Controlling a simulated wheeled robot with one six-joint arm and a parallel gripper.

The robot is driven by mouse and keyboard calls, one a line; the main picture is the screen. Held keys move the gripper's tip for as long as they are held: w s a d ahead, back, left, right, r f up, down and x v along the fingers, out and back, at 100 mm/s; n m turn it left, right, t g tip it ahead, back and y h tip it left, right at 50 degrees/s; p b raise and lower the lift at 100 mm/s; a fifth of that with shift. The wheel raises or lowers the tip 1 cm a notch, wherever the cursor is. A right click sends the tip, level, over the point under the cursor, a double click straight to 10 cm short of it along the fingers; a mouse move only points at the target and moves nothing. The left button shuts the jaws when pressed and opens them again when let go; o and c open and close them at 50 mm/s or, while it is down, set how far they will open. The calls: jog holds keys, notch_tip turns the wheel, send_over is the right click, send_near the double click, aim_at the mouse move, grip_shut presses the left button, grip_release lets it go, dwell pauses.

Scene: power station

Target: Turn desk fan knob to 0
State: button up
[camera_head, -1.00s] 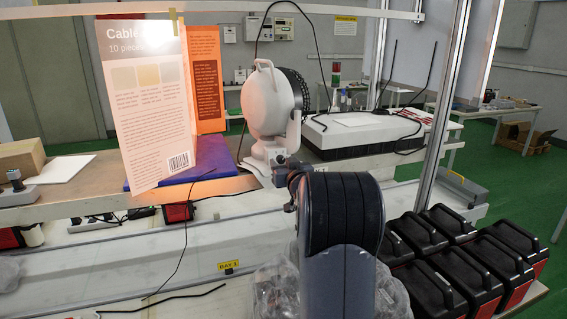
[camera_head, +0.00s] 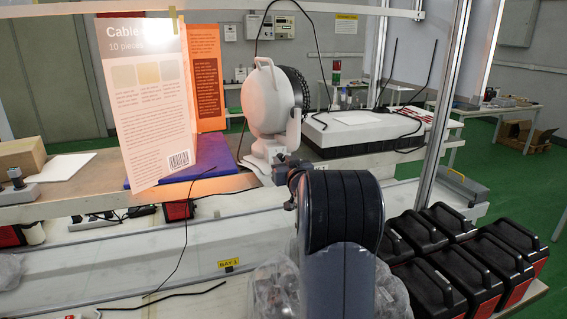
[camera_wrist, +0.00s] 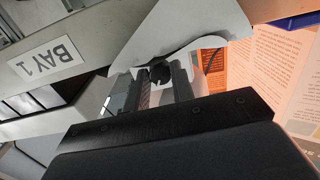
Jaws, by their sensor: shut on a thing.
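The white desk fan (camera_head: 268,105) stands on the bench, its grille turned to the right. Its white base (camera_wrist: 185,28) fills the top middle of the wrist view. My gripper (camera_wrist: 160,76) is at the front of the fan base, with its two fingers on either side of a small dark round knob (camera_wrist: 159,72). The gripper is shut on this knob. The knob's markings cannot be read. In the head view my gripper (camera_head: 279,160) is small and partly hidden by my arm, and the knob is hidden there.
A Cable leaflet (camera_head: 150,110) and an orange leaflet (camera_head: 207,80) stand left of the fan on a blue mat (camera_head: 215,160). A white-topped case (camera_head: 350,128) lies to the right. Several black-and-red cases (camera_head: 470,260) stand at lower right. A BAY 1 label (camera_wrist: 58,54) is on the bench edge.

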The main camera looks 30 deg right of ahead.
jog(key=shift+n, duration=0.3)
jog(key=n+b, duration=0.3)
jog(key=n, duration=0.2)
jog(key=shift+f+n, duration=0.15)
jog(key=shift+n, duration=0.15)
jog(key=n+b, duration=0.3)
jog(key=n, duration=0.2)
jog(key=n+b, duration=0.2)
jog(key=n, duration=0.4)
jog(key=shift+n+b, duration=0.35)
jog(key=shift+n, duration=0.05)
jog(key=n+b, duration=0.1)
jog(key=n, duration=0.2)
jog(key=n+b, duration=0.1)
jog(key=n, duration=0.1)
jog(key=shift+r+n, duration=0.2)
jog(key=shift+n, duration=0.2)
jog(key=o, duration=1)
